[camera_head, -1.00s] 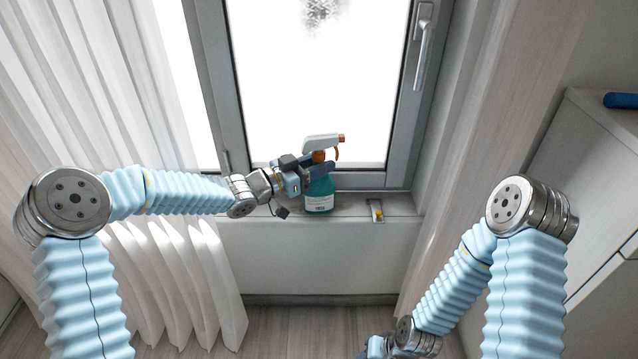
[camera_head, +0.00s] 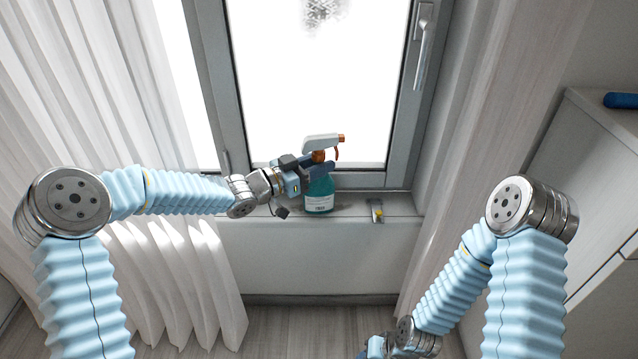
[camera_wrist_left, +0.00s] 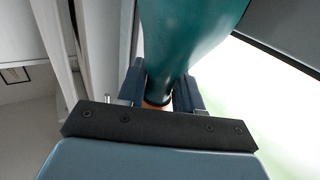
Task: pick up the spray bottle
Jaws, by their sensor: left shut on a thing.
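The spray bottle (camera_head: 320,194) has a teal body with a white label and a white and orange spray head. It stands upright at the windowsill, in front of the window glass. My left gripper (camera_head: 320,168) comes in from the left and is shut on the bottle's neck, just below the spray head. In the left wrist view the teal bottle (camera_wrist_left: 188,35) rises between the two dark fingers (camera_wrist_left: 168,90). Whether its base touches the sill is hard to tell. My right gripper is mostly cut off at the bottom edge of the head view, so its fingers are not visible.
The windowsill (camera_head: 350,207) is narrow, with a small metal and yellow item (camera_head: 376,211) right of the bottle. White curtains (camera_head: 110,90) hang at the left. A white cabinet (camera_head: 590,180) with a blue object (camera_head: 621,100) stands at the right.

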